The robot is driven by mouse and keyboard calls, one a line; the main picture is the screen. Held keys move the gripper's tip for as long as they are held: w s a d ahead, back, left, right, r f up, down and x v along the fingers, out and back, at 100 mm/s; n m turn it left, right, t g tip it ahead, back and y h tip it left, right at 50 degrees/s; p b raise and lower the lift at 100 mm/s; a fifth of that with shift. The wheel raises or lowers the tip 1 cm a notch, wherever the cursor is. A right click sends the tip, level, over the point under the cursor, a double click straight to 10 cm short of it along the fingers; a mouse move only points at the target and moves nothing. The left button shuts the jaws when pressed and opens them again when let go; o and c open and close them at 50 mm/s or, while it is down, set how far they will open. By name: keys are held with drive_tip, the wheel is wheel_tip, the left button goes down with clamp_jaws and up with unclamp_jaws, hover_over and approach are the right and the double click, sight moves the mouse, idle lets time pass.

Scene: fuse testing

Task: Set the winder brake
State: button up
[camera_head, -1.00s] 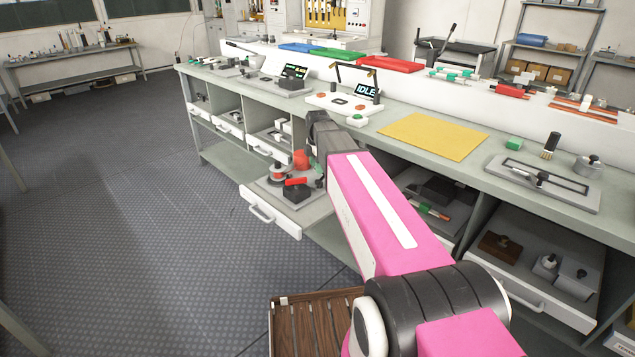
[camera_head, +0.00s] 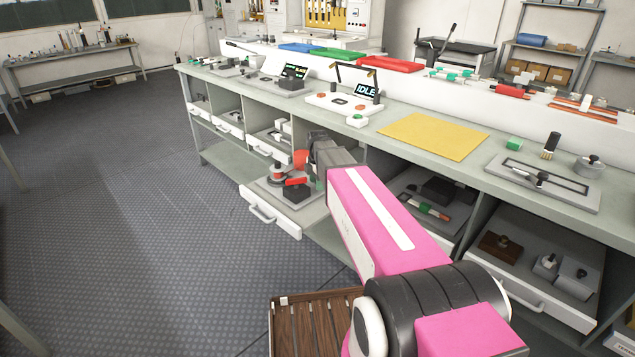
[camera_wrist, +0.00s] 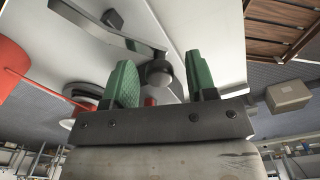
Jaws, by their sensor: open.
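The winder set (camera_head: 278,172) stands on a pulled-out drawer (camera_head: 268,196) under the bench. It shows a round grey and red part, a black block (camera_head: 296,193) with a red bar (camera_head: 296,181) on top, and a red-orange part (camera_head: 300,159) beside my wrist. Which part is the brake I cannot tell. My gripper (camera_wrist: 162,82) is open, its two green fingers apart. In the wrist view a grey bent lever (camera_wrist: 125,32) ends in a round knob (camera_wrist: 160,73) seen between the fingers; contact cannot be told. In the head view my wrist mostly hides the fingers.
The bench top carries a yellow mat (camera_head: 433,136), a panel reading IDLE (camera_head: 367,91) and colored trays. Another open drawer (camera_head: 530,270) with blocks is at right. A brown slatted surface (camera_head: 305,325) is below my arm. Open floor lies left.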

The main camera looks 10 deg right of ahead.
drive_tip(key=c, duration=0.9)
drive_tip(key=shift+w+a+m, duration=0.15)
drive_tip(key=shift+a+m, duration=0.15)
drive_tip(key=shift+m, duration=0.4)
drive_tip(key=o, duration=0.9)
wheel_tip(320, 180, up, 11)
